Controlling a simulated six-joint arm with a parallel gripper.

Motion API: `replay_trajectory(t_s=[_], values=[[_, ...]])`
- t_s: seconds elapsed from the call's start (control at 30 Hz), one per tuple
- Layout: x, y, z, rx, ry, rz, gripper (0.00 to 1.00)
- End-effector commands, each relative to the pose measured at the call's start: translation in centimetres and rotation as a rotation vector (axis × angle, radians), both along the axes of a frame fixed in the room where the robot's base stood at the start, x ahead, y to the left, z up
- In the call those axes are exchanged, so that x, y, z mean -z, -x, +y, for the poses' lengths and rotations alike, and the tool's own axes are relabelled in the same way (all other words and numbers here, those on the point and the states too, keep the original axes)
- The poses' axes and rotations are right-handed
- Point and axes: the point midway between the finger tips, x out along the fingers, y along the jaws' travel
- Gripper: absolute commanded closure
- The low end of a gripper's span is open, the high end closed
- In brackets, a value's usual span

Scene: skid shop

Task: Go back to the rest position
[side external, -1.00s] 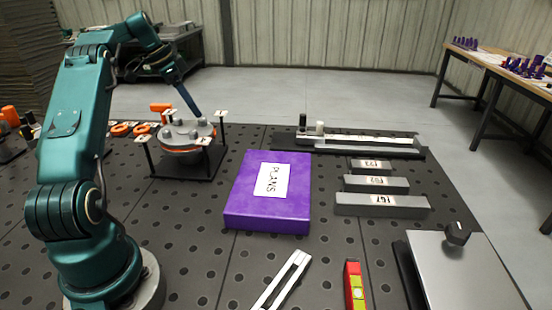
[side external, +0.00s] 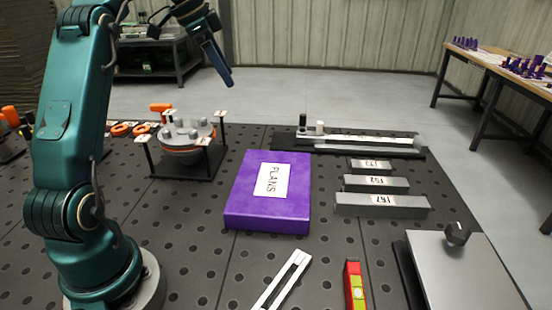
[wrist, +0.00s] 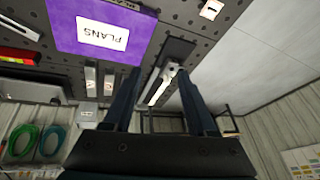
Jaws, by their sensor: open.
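My gripper (side external: 217,63) is raised high above the far part of the dark bench in the side view, clear of everything on it. In the wrist view my gripper (wrist: 158,100) shows two dark fingers spread apart with nothing held between them. Below it and to its left in the side view stands a round grey flanged part (side external: 186,136) with an orange band, inside a black four-post frame (side external: 182,168).
A purple PLANS box (side external: 268,192) lies mid-bench. Numbered grey blocks (side external: 381,204) and a long rail fixture (side external: 360,142) lie right of it. A red level (side external: 354,284) and a grey plate (side external: 462,275) are in front. Orange rings (side external: 120,130) lie at left.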

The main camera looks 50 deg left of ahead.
Motion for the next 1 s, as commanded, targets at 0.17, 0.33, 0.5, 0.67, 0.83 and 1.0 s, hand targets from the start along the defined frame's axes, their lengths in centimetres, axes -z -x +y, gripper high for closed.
replay_trajectory(t_s=[0.17,0.33,0.5,0.67,0.83,1.0], values=[[-3.2,0.8,-8.3,0.058,-0.029,-0.019,0.43],[-4.2,3.6,-14.7,0.055,-0.032,-0.035,0.43],[-3.3,7.8,-19.6,0.018,-0.017,-0.052,0.43],[-0.9,12.2,-22.6,-0.046,0.013,-0.065,0.43],[3.0,16.2,-23.8,-0.155,0.059,-0.068,0.43],[7.1,18.5,-23.4,-0.323,0.107,-0.042,0.43]])
